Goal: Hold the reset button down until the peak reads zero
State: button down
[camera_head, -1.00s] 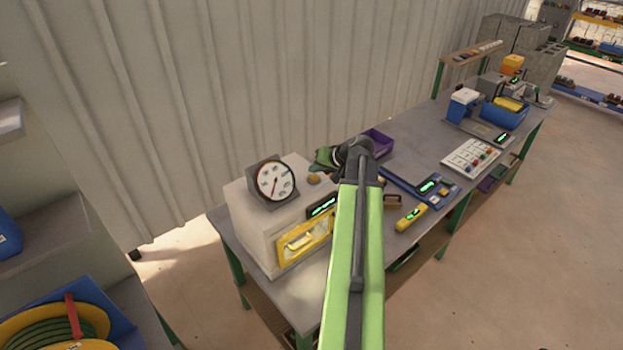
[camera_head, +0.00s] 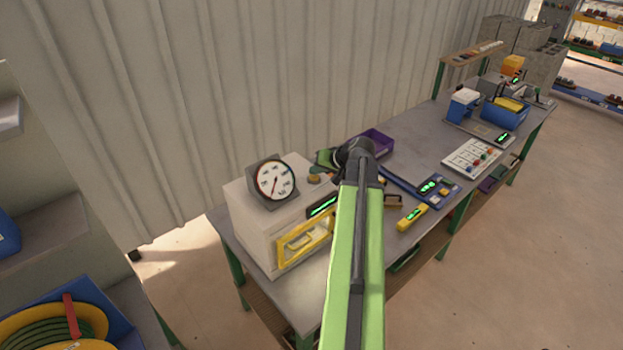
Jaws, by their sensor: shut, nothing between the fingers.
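The white press box (camera_head: 250,220) stands on the near left end of the bench. My gripper (camera_head: 325,159) is shut and empty, just above and behind the knob, partly hidden by my arm. Contact cannot be seen.
A yellow-framed window (camera_head: 304,243) is on the box front. A purple bin (camera_head: 378,140) is behind my arm. A blue device (camera_head: 437,187) and a yellow meter (camera_head: 411,217) lie right of it. Blue containers and a white panel (camera_head: 471,156) stand farther along.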

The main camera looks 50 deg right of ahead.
aim_at(316, 178)
jog(key=shift+f+b, duration=0.5)
jog(key=shift+f, duration=0.05)
dwell(0.4)
jog(key=shift+r, duration=0.1)
dwell(1.8)
jog(key=shift+r+p, duration=0.85)
jog(key=shift+p, duration=0.1)
notch_tip(316, 178, up, 5)
jog(key=p, duration=0.5)
jog(key=shift+r, duration=0.1)
jog(key=shift+f, duration=0.2)
